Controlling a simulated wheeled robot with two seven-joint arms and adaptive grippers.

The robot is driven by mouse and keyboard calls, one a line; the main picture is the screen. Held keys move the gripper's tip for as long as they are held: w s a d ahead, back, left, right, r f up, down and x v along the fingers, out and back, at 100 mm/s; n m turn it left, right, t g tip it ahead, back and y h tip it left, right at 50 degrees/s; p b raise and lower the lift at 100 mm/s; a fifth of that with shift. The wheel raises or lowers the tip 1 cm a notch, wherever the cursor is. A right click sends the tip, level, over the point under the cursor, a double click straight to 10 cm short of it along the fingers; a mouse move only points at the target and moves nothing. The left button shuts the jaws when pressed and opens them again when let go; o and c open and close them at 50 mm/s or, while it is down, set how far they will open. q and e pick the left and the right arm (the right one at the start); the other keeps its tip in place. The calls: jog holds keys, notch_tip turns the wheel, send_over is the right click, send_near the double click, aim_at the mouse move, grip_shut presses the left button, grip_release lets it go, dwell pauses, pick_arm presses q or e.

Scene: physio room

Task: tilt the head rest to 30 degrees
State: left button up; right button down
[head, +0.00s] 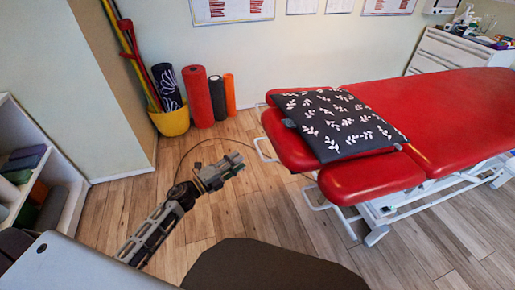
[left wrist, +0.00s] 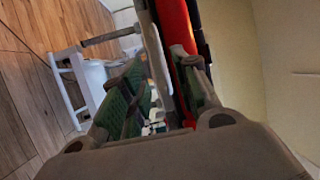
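The red treatment table (head: 445,110) stands at the right in the head view. Its head rest (head: 287,143) is the red padded end nearest my left arm, lying about flat. A dark pillow with white leaves (head: 335,120) covers much of it. A white looped handle (head: 264,151) sticks out below the head rest. My left gripper (head: 236,164) is left of that handle, apart from it, over the floor. In the left wrist view the fingers (left wrist: 160,60) are spread, with red padding (left wrist: 174,25) and a pale bar seen beyond and between them. My right gripper is not in view.
A second red pad (head: 370,177) and another white loop (head: 315,197) are at the near side of the table end. A yellow bucket (head: 172,121) and foam rollers (head: 205,97) stand by the wall. Shelves (head: 62,195) are at left. Wooden floor around my left gripper is clear.

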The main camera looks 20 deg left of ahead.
aim_at(258, 148)
pick_arm(q)
jog(key=shift+x, duration=5.3)
jog(key=shift+f, duration=0.1)
jog(key=shift+c, duration=0.5)
grip_shut()
